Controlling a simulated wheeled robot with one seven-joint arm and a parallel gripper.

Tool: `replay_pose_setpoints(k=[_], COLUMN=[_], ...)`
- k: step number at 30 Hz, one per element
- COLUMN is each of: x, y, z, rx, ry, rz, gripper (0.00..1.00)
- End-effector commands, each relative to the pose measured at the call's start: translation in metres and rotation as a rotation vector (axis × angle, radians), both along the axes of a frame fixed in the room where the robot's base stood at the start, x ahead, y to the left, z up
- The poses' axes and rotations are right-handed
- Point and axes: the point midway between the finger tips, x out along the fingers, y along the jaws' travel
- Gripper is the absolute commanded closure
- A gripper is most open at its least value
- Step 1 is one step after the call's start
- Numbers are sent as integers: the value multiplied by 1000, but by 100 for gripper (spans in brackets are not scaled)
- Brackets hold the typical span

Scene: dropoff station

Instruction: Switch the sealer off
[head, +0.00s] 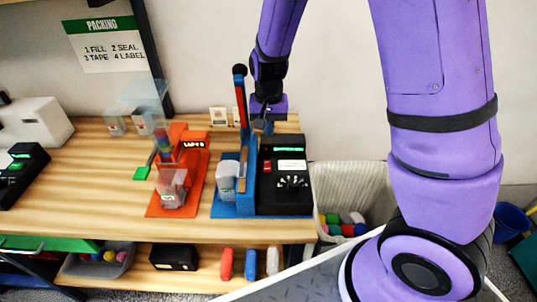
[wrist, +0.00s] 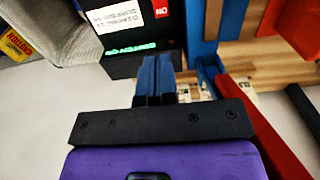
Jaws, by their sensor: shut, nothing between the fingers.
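The sealer stands on the bench in the head view, with a blue base (head: 232,208), a raised lever with a red handle (head: 240,98), and a black control box (head: 285,200). The box has a red switch (head: 267,167) at its left and a white label. In the wrist view the box (wrist: 115,68) shows upside down, with the red lettered switch (wrist: 163,8) at the top edge and a lit green display (wrist: 130,50). My gripper (head: 263,127) is behind the box, near the lever. Its blue fingers (wrist: 157,75) are together and empty; contact with the box is unclear.
An orange machine (head: 183,195) stands left of the sealer, and a clear pouch (head: 227,180) is on the blue base. A grey bin (head: 345,190) with coloured items is right of the bench. The raised red lever (wrist: 245,115) is close beside my fingers.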

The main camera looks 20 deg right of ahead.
Motion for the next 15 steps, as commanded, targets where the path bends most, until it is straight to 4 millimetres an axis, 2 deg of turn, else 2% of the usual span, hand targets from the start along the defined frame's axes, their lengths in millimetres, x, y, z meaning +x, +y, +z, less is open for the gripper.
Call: replay_pose_setpoints(k=[9,15], x=[-1,-1], y=[-1,-1], z=[-59,-87], rx=[-2,-1], ry=[4,3], rz=[-2,-1], gripper=[100,100])
